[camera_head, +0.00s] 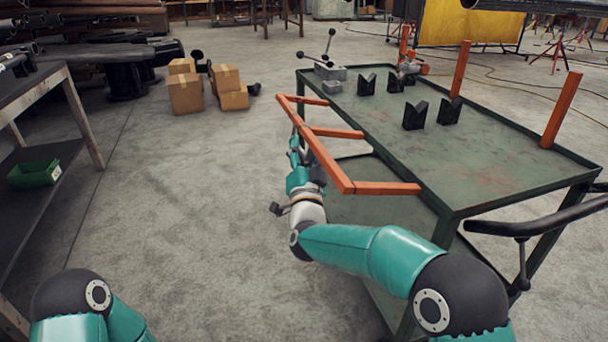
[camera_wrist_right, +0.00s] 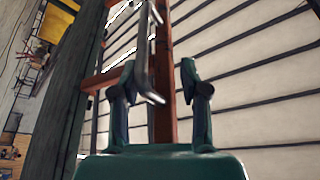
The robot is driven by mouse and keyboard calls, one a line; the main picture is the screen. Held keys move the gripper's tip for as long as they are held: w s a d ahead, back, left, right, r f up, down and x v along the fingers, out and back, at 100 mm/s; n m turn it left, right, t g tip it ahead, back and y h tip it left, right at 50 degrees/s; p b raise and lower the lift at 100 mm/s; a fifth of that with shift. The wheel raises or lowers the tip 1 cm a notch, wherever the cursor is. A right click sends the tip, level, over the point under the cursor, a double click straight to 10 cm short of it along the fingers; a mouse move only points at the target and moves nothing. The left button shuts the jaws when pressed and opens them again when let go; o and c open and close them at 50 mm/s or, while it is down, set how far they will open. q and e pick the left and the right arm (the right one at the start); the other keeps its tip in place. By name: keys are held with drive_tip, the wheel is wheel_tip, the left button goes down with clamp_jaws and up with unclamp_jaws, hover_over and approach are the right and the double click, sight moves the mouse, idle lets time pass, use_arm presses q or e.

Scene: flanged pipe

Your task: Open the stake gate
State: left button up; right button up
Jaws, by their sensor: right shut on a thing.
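The orange stake gate (camera_head: 326,164) leans out from the left side of the green cart (camera_head: 487,175). Its long rail is away from the cart edge, and its stakes run back to the cart. My right gripper (camera_head: 297,148) is at the rail's outer side, partly hidden by my wrist.
Black V-shaped blocks (camera_head: 414,115) and upright orange stakes (camera_head: 561,110) stand on the cart top. A workbench (camera_head: 55,100) with a green bin (camera_head: 34,173) is at the left. Cardboard boxes (camera_head: 185,95) stand behind. The floor left of the gate is clear.

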drive_tip(key=v, duration=0.7)
drive_tip(key=shift+s+a, duration=0.2)
drive_tip(key=shift+a+r, duration=0.1)
drive_tip(key=shift+r, duration=0.05)
drive_tip(key=d+f+b+v, duration=0.1)
drive_tip(key=b+v, duration=0.2)
drive_tip(key=v, duration=0.6)
drive_tip(key=d+b+v, duration=0.2)
drive_tip(key=b+v, duration=0.1)
drive_tip(key=v, duration=0.7)
drive_tip(key=shift+w+f+b, duration=0.25)
drive_tip(key=shift+f+b, duration=0.1)
drive_tip(key=shift+f, duration=0.05)
idle(0.6)
drive_tip(key=shift+d, duration=0.15)
idle(0.3)
